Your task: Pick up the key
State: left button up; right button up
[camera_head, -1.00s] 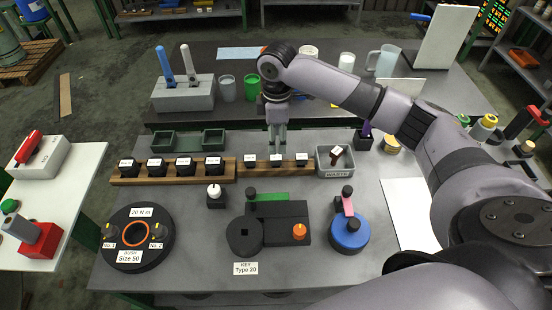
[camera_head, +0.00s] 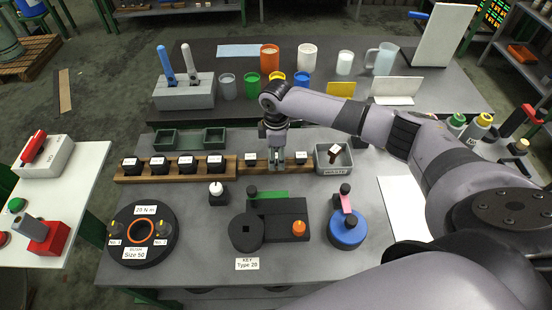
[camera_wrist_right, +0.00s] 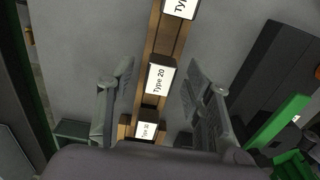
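The key is a small dark block with a white "Type 20" label, the middle one in its row, seen in the right wrist view (camera_wrist_right: 160,78). It sits in the wooden rack (camera_head: 240,170). My right gripper (camera_head: 277,163) points down over the middle of this rack and hides most of the key in the head view. In the wrist view the right gripper (camera_wrist_right: 160,88) is open, one finger on each side of the key, with gaps visible. My left gripper is not in view.
Neighbouring labelled blocks (camera_head: 250,157) (camera_head: 301,158) stand close on either side. A grey waste bin (camera_head: 333,168) is just right of the rack. A black fixture (camera_head: 285,207) with a "KEY Type 20" card (camera_head: 247,264) lies in front.

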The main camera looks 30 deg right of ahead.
grip_shut()
dwell(0.4)
jog(key=shift+r, duration=0.15)
